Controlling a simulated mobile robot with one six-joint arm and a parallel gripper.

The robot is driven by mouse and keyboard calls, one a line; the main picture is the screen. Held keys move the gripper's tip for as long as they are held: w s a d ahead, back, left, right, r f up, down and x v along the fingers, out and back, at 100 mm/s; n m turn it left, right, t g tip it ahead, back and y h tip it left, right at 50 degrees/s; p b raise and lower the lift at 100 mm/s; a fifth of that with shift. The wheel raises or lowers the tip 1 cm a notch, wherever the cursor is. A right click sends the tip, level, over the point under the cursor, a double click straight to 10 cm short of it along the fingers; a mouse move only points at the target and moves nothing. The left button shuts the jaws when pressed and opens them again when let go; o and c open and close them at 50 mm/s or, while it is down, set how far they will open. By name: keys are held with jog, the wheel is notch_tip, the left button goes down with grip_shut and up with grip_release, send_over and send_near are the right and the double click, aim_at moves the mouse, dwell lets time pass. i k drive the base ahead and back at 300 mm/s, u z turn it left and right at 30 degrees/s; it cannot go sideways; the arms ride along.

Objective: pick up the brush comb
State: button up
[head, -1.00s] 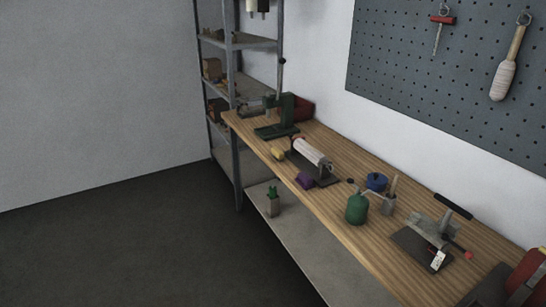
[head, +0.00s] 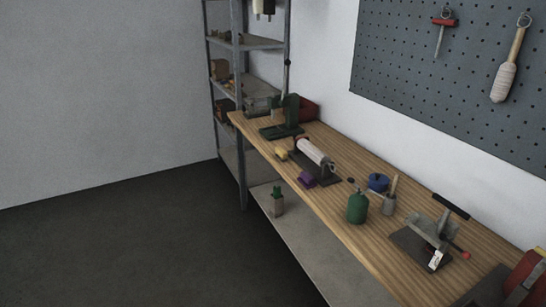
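I cannot make out a brush comb for certain; things on the wooden bench (head: 335,222) look small from here. A small purple object (head: 306,179) lies near the bench's front edge, beside a pale roller on a dark base (head: 312,153). A small yellow object (head: 281,154) lies farther back. A grey cup (head: 389,204) holds an upright light-coloured stick, between a green jar (head: 357,208) and a blue round pot (head: 377,182). My gripper is not in view.
A green lever press (head: 285,119) stands at the bench's far end, before a metal shelf rack (head: 240,100). A grey clamp device (head: 433,234) stands nearer. A potted cactus (head: 277,205) sits on the lower shelf. Tools hang on the pegboard (head: 440,85). The floor at left is clear.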

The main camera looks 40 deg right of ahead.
aim_at(281, 154)
jog(key=i, duration=1)
jog(key=u, duration=0.05)
